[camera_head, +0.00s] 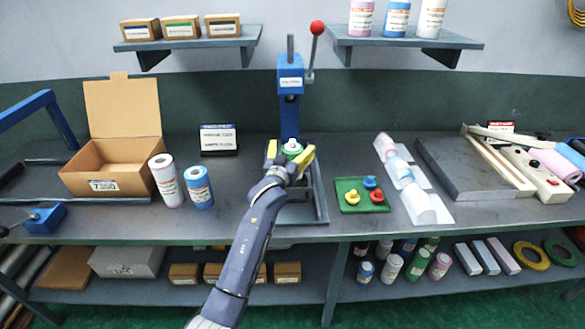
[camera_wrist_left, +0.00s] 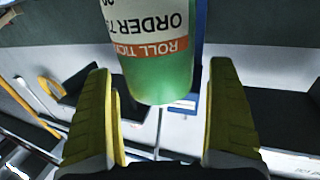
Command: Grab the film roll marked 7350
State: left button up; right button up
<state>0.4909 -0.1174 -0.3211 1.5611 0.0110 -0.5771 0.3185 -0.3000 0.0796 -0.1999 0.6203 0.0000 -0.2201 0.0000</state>
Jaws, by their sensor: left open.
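A green film roll (camera_head: 292,148) with a white top stands at the blue press, partly hidden by my left gripper (camera_head: 289,158). In the left wrist view the green roll (camera_wrist_left: 160,85) has a white and orange label, seen upside down, reading "ROLL TICKET" and "ORDER 7"; the rest of the number is cut off. The yellow fingers are open on either side of the roll, with a gap visible at the right finger. An open cardboard box (camera_head: 138,176) at the left bears a label reading 7350. My right gripper is not in view.
A white-pink roll (camera_head: 167,181) and a blue roll (camera_head: 198,188) stand right of the box. The blue press (camera_head: 291,85) with a red-knobbed lever rises behind the gripper. A green tray (camera_head: 348,206) with colored knobs lies to the right. Shelves above and below hold boxes and rolls.

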pick_arm(q)
jog(key=shift+w+d, duration=0.1)
jog(key=shift+w, duration=0.2)
jog(key=shift+c, duration=0.5)
jog(key=c, duration=1.5)
jog(key=shift+r, duration=0.1)
jog(key=shift+c, duration=0.4)
